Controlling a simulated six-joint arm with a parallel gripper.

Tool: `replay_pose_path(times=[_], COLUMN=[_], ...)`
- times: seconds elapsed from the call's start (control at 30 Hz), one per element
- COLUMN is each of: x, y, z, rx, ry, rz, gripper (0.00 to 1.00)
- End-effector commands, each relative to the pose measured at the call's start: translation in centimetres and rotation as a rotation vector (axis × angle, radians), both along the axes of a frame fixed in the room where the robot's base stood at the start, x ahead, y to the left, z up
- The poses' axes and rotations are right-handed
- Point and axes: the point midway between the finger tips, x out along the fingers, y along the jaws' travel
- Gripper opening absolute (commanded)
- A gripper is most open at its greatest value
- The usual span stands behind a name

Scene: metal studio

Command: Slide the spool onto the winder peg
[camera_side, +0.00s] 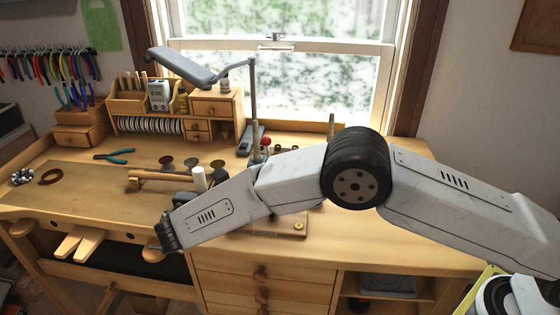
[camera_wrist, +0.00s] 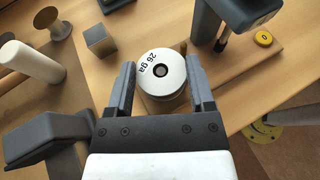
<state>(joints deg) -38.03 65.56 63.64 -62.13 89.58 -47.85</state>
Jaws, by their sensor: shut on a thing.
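The spool (camera_wrist: 178,82) is white with a dark centre hole and the label "26 ga" on its face. In the wrist view it sits between the two fingers of my gripper (camera_wrist: 159,66), which is shut on it. Its face points towards the wrist camera. A cream cylinder (camera_wrist: 30,62), possibly the winder peg, stands at the left of the wrist view; in the side view it shows as a white post (camera_side: 199,178). It is apart from the spool. In the side view my arm hides the spool and my gripper.
A wooden board (camera_wrist: 235,70) with a dark grey upright fixture (camera_wrist: 208,25) and a yellow disc (camera_wrist: 263,38) lies beyond the spool. A grey cube (camera_wrist: 100,40) stands left of it. Blue-handled pliers (camera_side: 115,156) lie on the bench. A lamp (camera_side: 185,66) stands at the back.

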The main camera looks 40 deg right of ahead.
Motion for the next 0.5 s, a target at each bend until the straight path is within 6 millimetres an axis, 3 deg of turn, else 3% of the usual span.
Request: replay_pose_path(times=[0.5], x=[0.00], y=[0.00], z=[-0.68], rx=[0.000], ry=[0.000], rz=[0.000], gripper=[0.00])
